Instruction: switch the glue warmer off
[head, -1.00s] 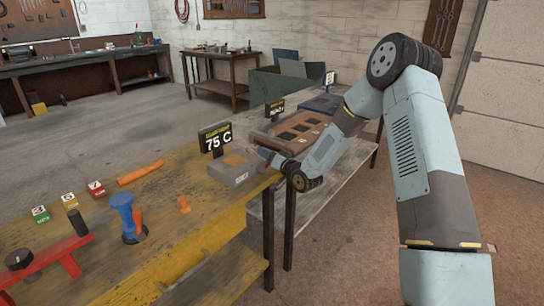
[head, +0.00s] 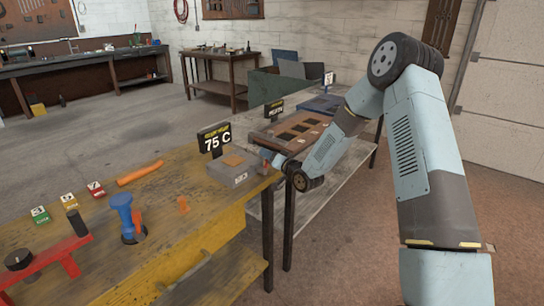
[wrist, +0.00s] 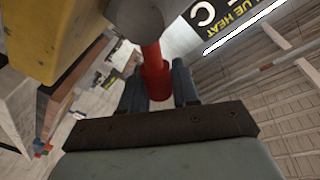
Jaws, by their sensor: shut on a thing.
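The glue warmer (head: 228,174) is a grey box with an orange patch on top, at the far right end of the yellow bench. A black sign (head: 214,139) behind it reads 75 C; part of it, with "UE HEAT", shows in the wrist view (wrist: 240,22). My gripper (wrist: 158,76) is at the right side of the warmer. Its two fingers are shut on a red cylindrical handle (wrist: 154,72), which joins a rounded grey part (wrist: 137,20). In the head view the fingers are small and the handle's position cannot be made out clearly.
The yellow bench (head: 165,215) holds a blue upright tool (head: 124,212), an orange bar (head: 139,173), several numbered blocks and a red stand (head: 45,262). A grey bench (head: 320,170) with a brown tray (head: 290,131) stands behind my arm.

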